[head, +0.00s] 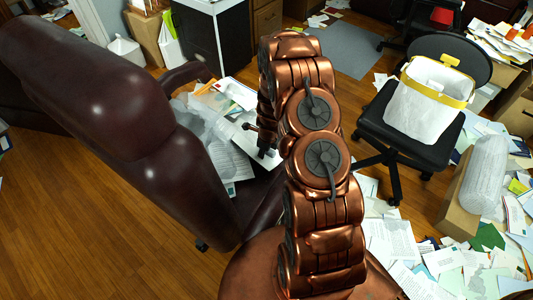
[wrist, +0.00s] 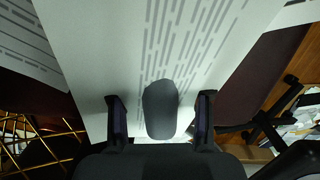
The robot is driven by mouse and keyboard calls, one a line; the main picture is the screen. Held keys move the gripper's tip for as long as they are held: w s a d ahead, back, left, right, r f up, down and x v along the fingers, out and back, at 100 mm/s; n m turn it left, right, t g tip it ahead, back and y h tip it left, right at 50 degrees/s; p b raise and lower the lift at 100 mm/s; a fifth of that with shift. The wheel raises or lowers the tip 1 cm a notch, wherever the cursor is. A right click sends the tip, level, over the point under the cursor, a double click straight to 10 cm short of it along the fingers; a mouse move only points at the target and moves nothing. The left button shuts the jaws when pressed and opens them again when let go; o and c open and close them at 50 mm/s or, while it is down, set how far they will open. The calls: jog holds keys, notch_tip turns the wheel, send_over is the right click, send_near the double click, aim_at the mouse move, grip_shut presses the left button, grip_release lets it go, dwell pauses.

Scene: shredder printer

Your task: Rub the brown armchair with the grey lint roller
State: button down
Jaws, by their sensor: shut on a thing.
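The brown armchair (head: 110,115) stands at the left in the head view, its tall leather back towards me. Papers and clear plastic lie on its seat. A brown surface that looks like part of it shows at the right of the wrist view (wrist: 258,75). My gripper (wrist: 160,98) is over the papers, shut on the grey lint roller (wrist: 160,112), whose dark rounded end shows between the two fingers. Where the fingers touch it is hard to see. In the head view my arm hides most of the gripper and the roller.
A striped white sheet (wrist: 200,40) lies beyond the roller. A black office chair (head: 410,135) holding a white bin with a yellow rim (head: 430,95) stands at the right. Loose papers (head: 400,245) cover the floor at lower right. Bare wood floor (head: 60,220) shows at left.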

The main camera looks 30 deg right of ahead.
aim_at(255, 152)
jog(key=shift+w+a+p, duration=0.25)
jog(key=shift+w+p, duration=0.3)
jog(key=shift+p, duration=0.05)
jog(key=shift+w+a+p, duration=0.25)
jog(key=shift+w+p, duration=0.25)
jog(key=shift+p, duration=0.1)
jog(key=shift+w+a+f, duration=0.15)
jog(key=shift+w+a, duration=0.05)
jog(key=shift+w, duration=0.1)
jog(key=shift+s+a, duration=0.25)
jog(key=shift+a, duration=0.45)
jog(key=shift+s+d, duration=0.4)
jog(key=shift+s, duration=0.45)
jog(key=shift+s+d, duration=0.4)
jog(key=shift+s, duration=0.45)
